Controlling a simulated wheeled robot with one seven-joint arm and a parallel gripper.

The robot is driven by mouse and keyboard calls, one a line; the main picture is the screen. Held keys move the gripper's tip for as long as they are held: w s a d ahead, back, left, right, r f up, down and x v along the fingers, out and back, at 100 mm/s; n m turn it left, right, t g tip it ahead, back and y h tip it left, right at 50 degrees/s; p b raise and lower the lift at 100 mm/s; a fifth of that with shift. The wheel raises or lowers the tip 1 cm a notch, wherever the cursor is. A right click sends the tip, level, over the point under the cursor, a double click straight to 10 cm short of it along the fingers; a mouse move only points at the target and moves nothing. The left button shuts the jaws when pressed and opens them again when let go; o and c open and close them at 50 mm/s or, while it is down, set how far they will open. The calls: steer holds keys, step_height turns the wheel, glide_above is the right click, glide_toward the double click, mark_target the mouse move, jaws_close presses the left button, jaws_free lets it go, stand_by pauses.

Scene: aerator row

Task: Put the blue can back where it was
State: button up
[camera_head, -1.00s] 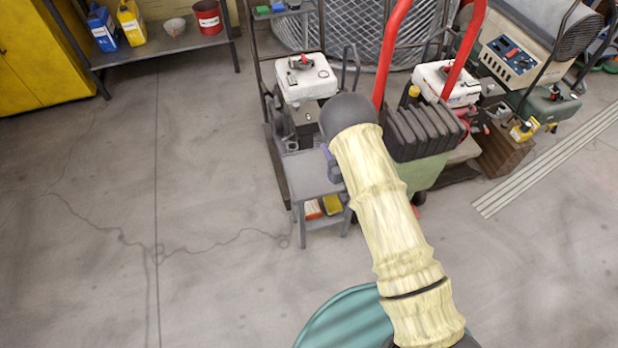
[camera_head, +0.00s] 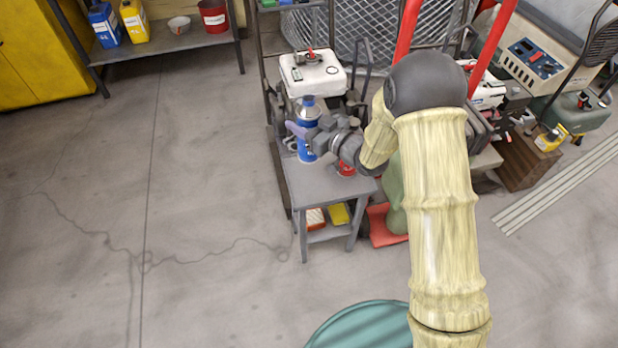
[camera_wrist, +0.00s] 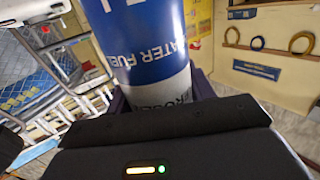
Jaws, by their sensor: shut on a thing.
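The blue can (camera_head: 308,117) is a tall blue and white can with a dark cap. It is upright over the left side of a small grey table (camera_head: 330,183); I cannot tell whether its base touches the top. My gripper (camera_head: 307,133) reaches it from the right and is shut on it. In the wrist view, the blue can (camera_wrist: 153,40) fills the upper middle, with white lettering on blue above a pale lower band. Its top is out of that view.
A red can (camera_head: 346,167) stands on the table close to my gripper. A white-topped machine (camera_head: 313,73) is just behind. Orange and yellow boxes (camera_head: 338,214) lie on the lower shelf. A teal round thing (camera_head: 360,325) is in front. The floor at left is clear.

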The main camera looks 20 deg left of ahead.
mark_target(304, 148)
step_height(304, 148, down, 6)
steer(key=shift+r+b, duration=0.1)
steer(key=shift+b, duration=0.95)
steer(key=shift+w+f, duration=0.1)
steer(key=shift+f, duration=0.15)
steer(key=shift+f, duration=0.2)
steer(key=shift+f+b, duration=0.65)
steer(key=shift+f, duration=1)
steer(key=shift+a, duration=0.1)
steer(key=shift+f, duration=0.2)
steer(key=o, duration=1)
steer(key=shift+o, duration=0.2)
